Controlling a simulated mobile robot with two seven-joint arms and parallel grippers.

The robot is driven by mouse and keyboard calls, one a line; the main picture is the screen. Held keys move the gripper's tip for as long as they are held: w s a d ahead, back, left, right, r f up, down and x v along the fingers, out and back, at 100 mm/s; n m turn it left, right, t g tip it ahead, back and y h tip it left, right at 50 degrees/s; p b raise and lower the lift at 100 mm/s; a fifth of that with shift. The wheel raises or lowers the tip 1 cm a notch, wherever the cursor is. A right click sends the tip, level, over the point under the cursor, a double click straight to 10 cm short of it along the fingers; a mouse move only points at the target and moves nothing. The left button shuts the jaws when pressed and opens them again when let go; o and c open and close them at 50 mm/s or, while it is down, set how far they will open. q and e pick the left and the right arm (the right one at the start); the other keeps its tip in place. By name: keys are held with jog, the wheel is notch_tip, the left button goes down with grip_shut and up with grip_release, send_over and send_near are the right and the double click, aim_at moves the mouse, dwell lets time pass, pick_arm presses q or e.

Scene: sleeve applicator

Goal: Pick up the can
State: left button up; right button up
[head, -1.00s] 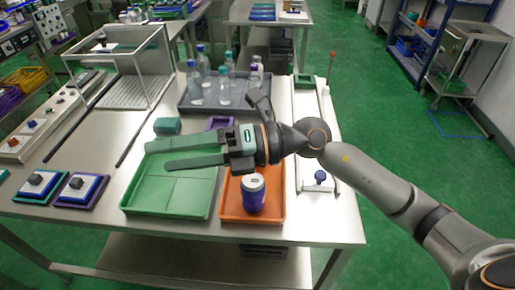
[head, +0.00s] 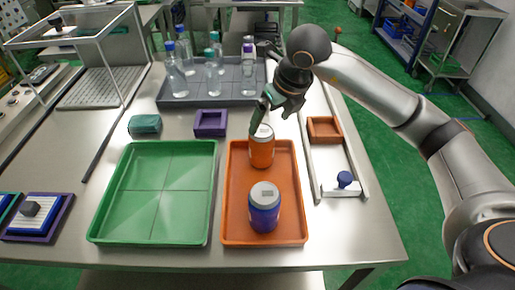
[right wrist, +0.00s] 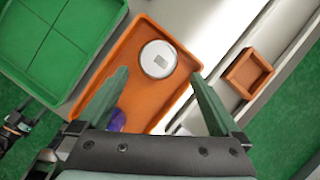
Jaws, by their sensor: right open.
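Two cans stand upright in the orange tray (head: 235,225). The orange can (head: 262,150) with a silver lid is at the back, and the blue can (head: 264,207) is in front of it. In the right wrist view the silver lid of the orange can (right wrist: 158,60) lies ahead, between the lines of the open fingers (right wrist: 160,85). The blue can (right wrist: 116,121) is mostly hidden by the left finger there. My left gripper is not in the head view.
An empty green tray (head: 155,228) lies left of the orange tray. Several bottles (head: 213,58) stand in a grey tray behind. A rail fixture with a brown box (head: 324,130) is at the right.

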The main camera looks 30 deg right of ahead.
aim_at(259, 141)
jog(key=x, duration=1.1)
jog(key=shift+a+f, duration=0.15)
jog(key=shift+f, duration=0.05)
jog(key=shift+r, duration=0.1)
grip_shut()
dwell(0.4)
